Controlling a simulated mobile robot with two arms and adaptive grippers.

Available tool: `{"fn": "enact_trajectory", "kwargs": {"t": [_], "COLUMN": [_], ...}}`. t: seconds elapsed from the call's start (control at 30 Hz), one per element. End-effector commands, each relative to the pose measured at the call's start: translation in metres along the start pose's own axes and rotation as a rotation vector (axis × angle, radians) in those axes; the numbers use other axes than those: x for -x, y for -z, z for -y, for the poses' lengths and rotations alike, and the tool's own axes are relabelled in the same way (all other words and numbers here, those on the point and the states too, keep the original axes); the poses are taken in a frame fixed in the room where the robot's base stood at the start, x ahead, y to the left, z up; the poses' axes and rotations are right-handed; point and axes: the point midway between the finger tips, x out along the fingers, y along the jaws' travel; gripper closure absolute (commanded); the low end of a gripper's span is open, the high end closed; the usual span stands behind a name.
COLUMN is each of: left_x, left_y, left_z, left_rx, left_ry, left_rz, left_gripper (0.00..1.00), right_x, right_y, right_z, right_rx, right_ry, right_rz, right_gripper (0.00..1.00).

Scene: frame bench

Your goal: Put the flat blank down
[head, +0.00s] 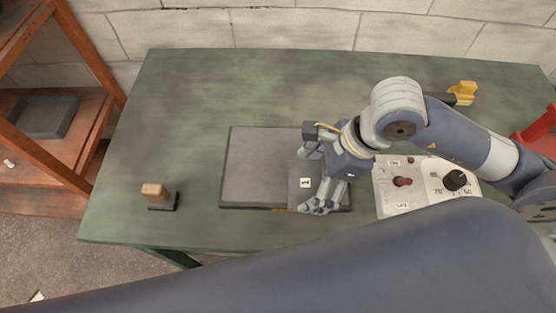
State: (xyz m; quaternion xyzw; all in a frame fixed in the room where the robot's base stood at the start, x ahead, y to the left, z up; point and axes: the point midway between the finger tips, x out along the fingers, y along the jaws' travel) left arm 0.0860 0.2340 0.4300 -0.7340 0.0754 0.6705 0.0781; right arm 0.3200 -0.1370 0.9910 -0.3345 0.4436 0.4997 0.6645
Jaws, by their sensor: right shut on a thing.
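The flat blank (303,195) is a small grey plate with a white label reading "1". My right gripper (318,181) is shut on its right part, and the fingers hide that side. The blank is over the right part of a larger dark grey plate (258,168) on the green bench; I cannot tell whether it touches that plate. My left gripper is not in view.
A wooden-handled block (158,196) stands at the left. A yellow object (463,93) is at the back right. The bench (185,110) is clear at the back left.

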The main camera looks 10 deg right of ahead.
Motion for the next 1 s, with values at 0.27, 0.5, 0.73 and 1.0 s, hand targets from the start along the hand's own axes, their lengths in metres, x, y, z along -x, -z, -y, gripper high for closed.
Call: {"fn": "enact_trajectory", "kwargs": {"t": [0.27,0.5,0.73,1.0], "left_x": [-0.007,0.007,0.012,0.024], "left_y": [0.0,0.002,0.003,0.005], "left_z": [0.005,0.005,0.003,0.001], "left_rx": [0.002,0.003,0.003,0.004], "left_ry": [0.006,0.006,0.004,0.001], "left_rz": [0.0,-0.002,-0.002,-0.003], "left_gripper": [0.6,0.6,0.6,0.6], "right_x": [-0.011,-0.027,-0.037,-0.064], "right_y": [-0.031,-0.055,-0.059,-0.048], "right_z": [0.037,0.07,0.079,0.079], "right_rx": [-0.003,-0.003,-0.002,-0.002], "right_ry": [-0.002,-0.002,-0.002,-0.002], "right_rz": [0.005,0.004,0.001,0.001], "right_gripper": [0.52,0.52,0.52,0.52]}}
